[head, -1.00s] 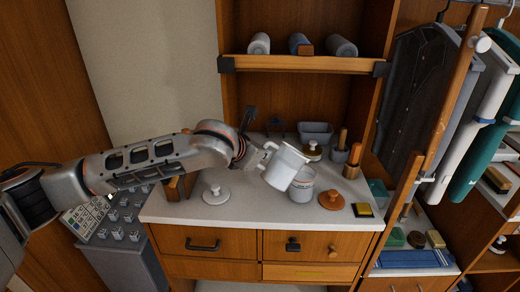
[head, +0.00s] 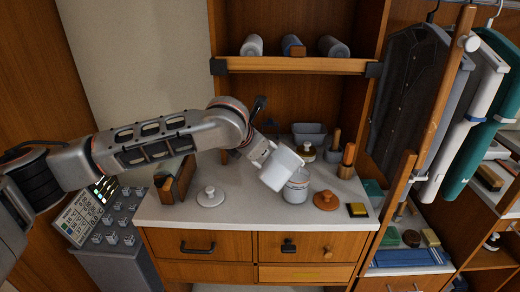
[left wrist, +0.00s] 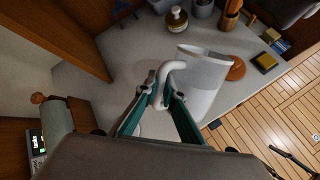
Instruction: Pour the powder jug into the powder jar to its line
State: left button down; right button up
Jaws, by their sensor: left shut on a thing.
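The powder jug (head: 280,170) is white with a loop handle and hangs tilted above the counter. In the head view it overlaps the powder jar (head: 296,190), a pale round jar standing on the counter. My left gripper (head: 264,152) is shut on the jug's handle; the left wrist view shows its teal fingers (left wrist: 160,96) around the handle, with the jug (left wrist: 206,72) to the right. The jug hides much of the jar's top, and I cannot see its line, its powder level or any falling powder. My right gripper is not in view.
A white knobbed lid (head: 210,197) lies left of the jar, a brown lid (head: 326,201) and a yellow sponge (head: 358,210) right of it. A shelf (head: 296,66) with rolled towels crosses above.

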pick_arm(q)
jog(key=shift+w+d+r+g+y, duration=0.2)
jog(key=shift+d+r+g+y, duration=0.1)
jog(key=shift+y, duration=0.1)
jog(key=shift+w+d+m+g+y, duration=0.1)
jog(key=shift+d+m+g+y, duration=0.25)
jog(key=shift+y, duration=0.15)
jog(key=shift+a+f, duration=0.1)
jog(key=shift+a, duration=0.05)
dwell(0.7)
dwell(0.8)
